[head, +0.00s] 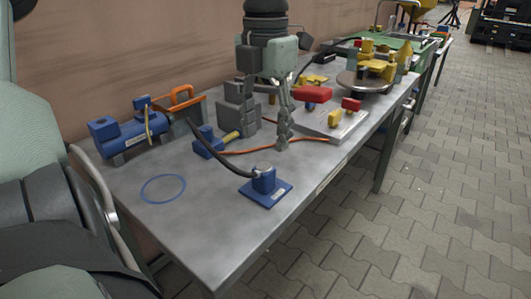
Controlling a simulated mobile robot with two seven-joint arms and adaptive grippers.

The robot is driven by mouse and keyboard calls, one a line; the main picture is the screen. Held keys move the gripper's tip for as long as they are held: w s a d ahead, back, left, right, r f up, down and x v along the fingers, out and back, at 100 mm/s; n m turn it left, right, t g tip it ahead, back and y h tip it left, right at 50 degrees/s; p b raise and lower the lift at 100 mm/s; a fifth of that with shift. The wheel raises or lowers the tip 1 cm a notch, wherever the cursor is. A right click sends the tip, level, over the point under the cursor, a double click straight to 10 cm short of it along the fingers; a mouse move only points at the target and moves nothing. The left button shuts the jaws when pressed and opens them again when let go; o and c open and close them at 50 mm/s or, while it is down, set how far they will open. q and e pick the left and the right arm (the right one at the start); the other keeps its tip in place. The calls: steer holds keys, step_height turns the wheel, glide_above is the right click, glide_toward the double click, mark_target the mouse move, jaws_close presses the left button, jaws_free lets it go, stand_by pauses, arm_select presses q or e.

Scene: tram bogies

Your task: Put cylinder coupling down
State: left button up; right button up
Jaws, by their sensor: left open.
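My left gripper (282,142) hangs over the middle of the grey metal table (190,220), fingers pointing down. It is open and I see nothing held in it. A blue block (264,179) stands upright on a blue square plate (266,194) in front of the gripper, apart from its fingers. A black hose (215,146) runs from the back left and ends at the top of this block. I cannot tell for sure which part is the cylinder coupling; the hose end at the block may be it. My right gripper is not in view.
A blue cylinder unit (131,138), an orange-handled box (182,103) and a grey stepped block (236,108) stand at the back left. A blue ring (163,188) marks the clear front left. A pale plate (338,127) with red and yellow parts lies right of the gripper.

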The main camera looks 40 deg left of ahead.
arm_select(q)
step_height(320, 180, up, 4)
steer(key=shift+f, duration=0.1)
stand_by(0.7)
